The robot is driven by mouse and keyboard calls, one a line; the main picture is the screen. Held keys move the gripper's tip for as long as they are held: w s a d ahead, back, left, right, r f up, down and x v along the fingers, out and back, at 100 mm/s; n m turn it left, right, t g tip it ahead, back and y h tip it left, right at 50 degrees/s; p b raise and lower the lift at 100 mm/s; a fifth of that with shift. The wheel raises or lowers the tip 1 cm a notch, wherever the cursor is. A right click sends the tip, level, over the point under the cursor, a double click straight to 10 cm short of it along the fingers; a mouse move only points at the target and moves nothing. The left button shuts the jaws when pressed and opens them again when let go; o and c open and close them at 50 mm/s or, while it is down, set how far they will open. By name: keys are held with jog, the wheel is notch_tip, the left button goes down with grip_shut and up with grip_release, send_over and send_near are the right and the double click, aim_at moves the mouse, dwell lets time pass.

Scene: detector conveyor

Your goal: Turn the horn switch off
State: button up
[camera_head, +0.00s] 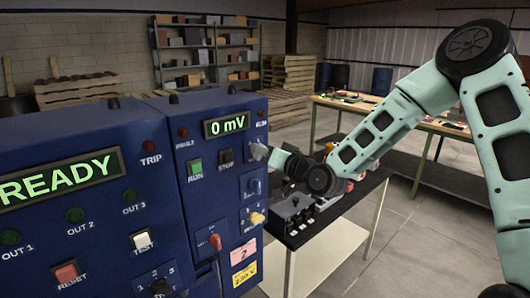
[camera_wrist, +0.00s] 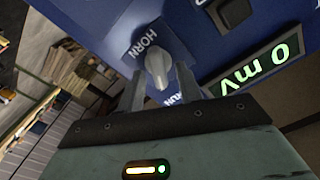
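The horn switch is a light grey lever knob (camera_wrist: 158,70) on the blue panel, beside the word HORN in the wrist view. In the head view a pale knob (camera_head: 258,151) sticks out at the panel's upper right. My gripper (camera_wrist: 160,82) has one finger on each side of the knob, with gaps showing between knob and fingers. Whether a finger touches the knob lower down is hidden. In the head view my gripper (camera_head: 268,156) is at the knob, its fingers hard to make out.
Below the knob sit a blue knob (camera_head: 254,187) and a yellow knob (camera_head: 257,218). A green RUN button (camera_head: 195,168), a dark STOP button (camera_head: 226,156) and a 0 mV display (camera_head: 226,125) are close by. A dark-topped bench (camera_head: 303,237) stands to the right.

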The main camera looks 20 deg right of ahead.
jog(key=c, duration=0.6)
jog(key=shift+f+n+b, duration=0.1)
jog(key=shift+n+b, duration=0.2)
jog(key=shift+b, duration=0.15)
jog(key=n+b, duration=0.3)
jog(key=b, duration=0.2)
jog(key=n+b, duration=0.4)
jog(key=b, duration=0.2)
jog(key=n+b, duration=0.4)
jog(key=b, duration=0.1)
jog(key=shift+s+a+f, duration=0.1)
jog(key=shift+s+a, duration=0.1)
jog(key=shift+a, duration=0.2)
jog(key=shift+n+b, duration=0.3)
jog(key=shift+b, duration=0.2)
